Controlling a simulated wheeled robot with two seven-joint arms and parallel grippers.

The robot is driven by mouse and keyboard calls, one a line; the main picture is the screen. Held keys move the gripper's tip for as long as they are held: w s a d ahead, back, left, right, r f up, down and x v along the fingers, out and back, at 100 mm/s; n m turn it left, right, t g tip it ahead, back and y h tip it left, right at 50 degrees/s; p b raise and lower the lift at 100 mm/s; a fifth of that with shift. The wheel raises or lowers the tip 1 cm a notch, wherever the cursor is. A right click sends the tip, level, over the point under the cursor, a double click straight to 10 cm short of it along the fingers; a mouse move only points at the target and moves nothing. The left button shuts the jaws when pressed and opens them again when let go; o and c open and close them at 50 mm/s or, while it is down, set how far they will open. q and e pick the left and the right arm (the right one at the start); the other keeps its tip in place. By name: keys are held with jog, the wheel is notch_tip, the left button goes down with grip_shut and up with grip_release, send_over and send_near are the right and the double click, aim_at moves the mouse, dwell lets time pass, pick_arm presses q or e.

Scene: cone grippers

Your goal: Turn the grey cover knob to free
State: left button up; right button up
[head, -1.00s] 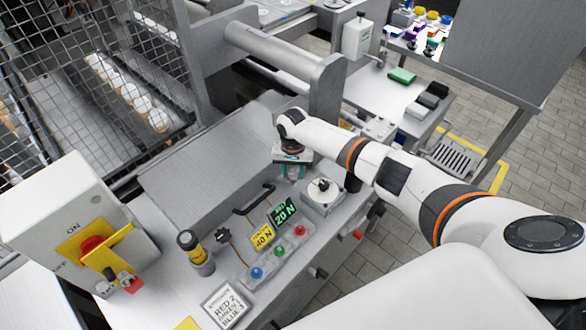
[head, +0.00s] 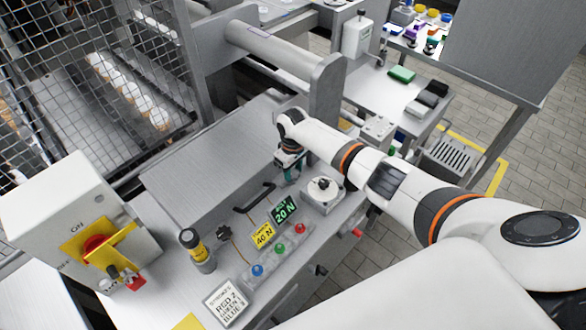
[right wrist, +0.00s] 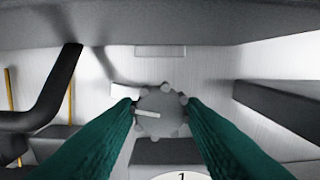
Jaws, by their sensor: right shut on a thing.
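The grey cover knob (right wrist: 160,118) is a round, lobed knob with a pale pointer line. In the right wrist view the line lies nearly level, to the left of the knob's middle. My right gripper (right wrist: 160,103) has its two green fingers on either side of the knob, touching its lobes, and is shut on it. In the head view my right gripper (head: 289,174) points down at the right end of the grey cover (head: 205,160), and the knob is hidden there. My left gripper is not in view.
A black bar handle (head: 254,198) stands on the near side; it also shows at the left of the right wrist view (right wrist: 52,105). A round white dial (head: 323,190), sign plates and colored buttons sit close by. A grey roller (head: 275,55) lies behind.

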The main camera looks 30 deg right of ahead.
aim_at(293, 173)
jog(key=shift+n, duration=1.1)
jog(key=o, duration=1)
jog(key=shift+r, duration=0.1)
notch_tip(293, 173, up, 12)
jog(key=shift+f+b, duration=0.1)
jog(key=shift+b, duration=0.75)
